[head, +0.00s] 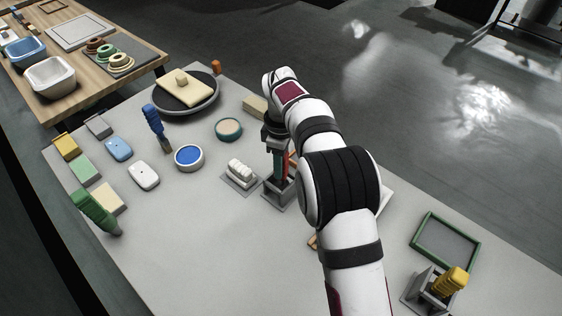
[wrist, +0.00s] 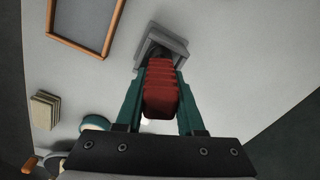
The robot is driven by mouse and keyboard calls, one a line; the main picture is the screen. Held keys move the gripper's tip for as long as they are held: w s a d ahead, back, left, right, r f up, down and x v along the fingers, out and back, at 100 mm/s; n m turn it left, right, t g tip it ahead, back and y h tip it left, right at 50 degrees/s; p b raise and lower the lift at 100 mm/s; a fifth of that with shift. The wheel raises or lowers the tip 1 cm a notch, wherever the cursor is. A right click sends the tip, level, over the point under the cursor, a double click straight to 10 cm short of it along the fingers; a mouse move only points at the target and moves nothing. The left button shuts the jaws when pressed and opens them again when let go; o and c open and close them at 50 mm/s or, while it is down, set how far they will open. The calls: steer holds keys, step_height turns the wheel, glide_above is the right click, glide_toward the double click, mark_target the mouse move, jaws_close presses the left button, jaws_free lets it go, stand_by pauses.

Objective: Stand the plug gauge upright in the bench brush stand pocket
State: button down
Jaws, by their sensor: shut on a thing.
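My gripper (wrist: 159,75) is shut on a red ribbed handle (wrist: 160,95), which I take to be the plug gauge. Its teal fingers grip the handle from both sides. In the head view the red handle (head: 284,165) shows only in part beside my arm and looks about upright. A grey pocketed stand (head: 279,200) is directly below it; it also shows in the wrist view (wrist: 174,43). The dark lower end of the gauge meets the stand's opening. How deep it sits and whether it touches the bottom are hidden.
A white ribbed block (head: 240,170) on a grey plate stands just left of the stand. A blue-filled dish (head: 189,157) and blue-handled tool (head: 154,122) are farther left. Another grey stand (head: 415,292) holds a yellow-handled tool (head: 451,280) at lower right, near a green-framed tray (head: 428,257).

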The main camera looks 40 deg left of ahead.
steer(key=shift+f, duration=0.45)
stand_by(0.3)
steer(key=shift+c, duration=2.2)
jaws_free()
steer(key=shift+r, duration=4.05)
step_height(320, 180, up, 8)
steer(key=shift+f, duration=0.25)
